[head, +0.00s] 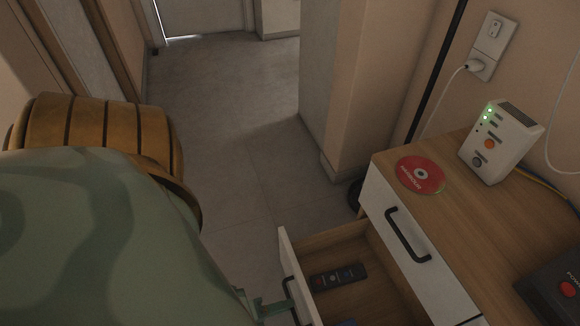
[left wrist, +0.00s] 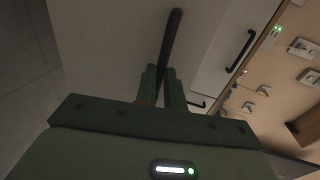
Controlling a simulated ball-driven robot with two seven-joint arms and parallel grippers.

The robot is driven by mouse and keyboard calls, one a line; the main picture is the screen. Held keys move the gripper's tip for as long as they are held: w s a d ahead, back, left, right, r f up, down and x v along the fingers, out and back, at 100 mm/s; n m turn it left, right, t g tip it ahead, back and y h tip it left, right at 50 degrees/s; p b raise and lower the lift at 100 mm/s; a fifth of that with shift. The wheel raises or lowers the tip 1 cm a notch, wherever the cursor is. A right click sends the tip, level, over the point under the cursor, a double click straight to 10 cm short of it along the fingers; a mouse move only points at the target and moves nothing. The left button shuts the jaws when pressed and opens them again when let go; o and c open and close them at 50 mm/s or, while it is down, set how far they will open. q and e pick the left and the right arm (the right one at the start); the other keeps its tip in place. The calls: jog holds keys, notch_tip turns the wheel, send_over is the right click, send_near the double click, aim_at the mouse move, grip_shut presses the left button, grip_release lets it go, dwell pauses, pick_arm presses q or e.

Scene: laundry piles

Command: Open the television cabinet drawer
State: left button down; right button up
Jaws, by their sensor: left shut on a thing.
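The television cabinet (head: 460,225) has a wooden top and white fronts and stands at the right in the head view. One drawer (head: 375,290) is pulled out, its white front (head: 292,262) away from the cabinet body. My left gripper (head: 270,304) is at the outer side of that front, partly cut off by the bottom edge. In the left wrist view, my left gripper (left wrist: 165,82) is shut on the dark bar handle (left wrist: 172,40) of the drawer. My right gripper is in neither view.
A dark remote (head: 337,277) lies in the open drawer. On the cabinet top are a red disc (head: 419,175), a white router (head: 501,142) and a dark box (head: 556,290). Another dark handle (head: 407,235) is on the closed front. Open floor (head: 235,130) lies left of the cabinet.

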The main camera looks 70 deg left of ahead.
pick_arm(q)
jog(key=shift+s, duration=0.1)
jog(key=c, duration=1.6)
grip_release()
jog(key=shift+o, duration=0.6)
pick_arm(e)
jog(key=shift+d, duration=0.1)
